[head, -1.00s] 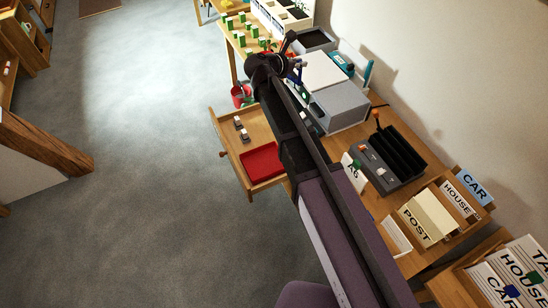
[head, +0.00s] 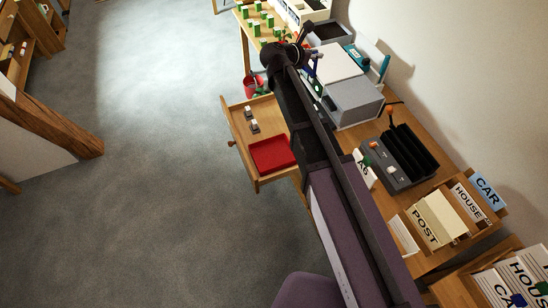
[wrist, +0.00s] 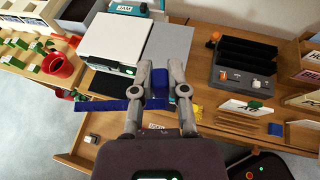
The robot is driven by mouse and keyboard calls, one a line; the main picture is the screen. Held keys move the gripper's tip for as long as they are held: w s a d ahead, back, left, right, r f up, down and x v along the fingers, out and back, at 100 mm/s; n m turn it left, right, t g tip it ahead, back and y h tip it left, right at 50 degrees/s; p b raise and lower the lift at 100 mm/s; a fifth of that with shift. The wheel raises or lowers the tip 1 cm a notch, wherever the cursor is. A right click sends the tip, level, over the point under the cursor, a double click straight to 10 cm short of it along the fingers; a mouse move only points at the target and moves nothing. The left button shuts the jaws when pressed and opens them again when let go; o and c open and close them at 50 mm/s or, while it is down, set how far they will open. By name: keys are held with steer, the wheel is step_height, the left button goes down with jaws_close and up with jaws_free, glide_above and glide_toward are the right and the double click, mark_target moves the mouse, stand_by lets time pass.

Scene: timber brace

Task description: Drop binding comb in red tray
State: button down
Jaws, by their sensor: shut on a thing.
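The red tray (head: 273,153) lies in the open wooden drawer (head: 240,151) in the head view, at the drawer's near end. My gripper (wrist: 160,72) is shut on a blue strip, which looks like the binding comb (wrist: 102,106). The strip runs crosswise at the fingers and sticks out far to the left in the wrist view; its middle is partly hidden by the fingers. In the head view my gripper (head: 304,50) is above the desk, beyond and to the right of the drawer. The red tray cannot be made out in the wrist view.
Small grey-and-white items (head: 252,125) lie in the drawer beyond the tray. A grey box-like machine (head: 353,101), a black slotted holder (head: 411,150) and card boxes (head: 434,220) crowd the desk.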

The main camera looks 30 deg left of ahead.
steer(key=s+a+f+b, duration=0.1)
steer(key=s+f+b, duration=0.2)
steer(key=f+b, duration=1)
steer(key=s+a+f+b, duration=0.2)
steer(key=s+f+b, duration=0.1)
steer(key=f+b, duration=1)
steer(key=s+a+f+n+y+b, duration=0.1)
steer(key=s+a+f+b, duration=0.1)
steer(key=f+b, duration=1.2)
steer(key=shift+s+a+f, duration=0.25)
steer(key=shift+s, duration=0.3)
step_height(320, 180, down, 6)
steer(key=b, duration=0.6)
steer(key=shift+f, duration=0.15)
steer(key=shift+f, duration=0.1)
steer(key=shift+f+b, duration=1.8)
steer(key=shift+b, duration=0.15)
steer(key=shift+f, duration=0.1)
steer(key=c, duration=0.6)
jaws_free()
steer(key=shift+c, duration=0.2)
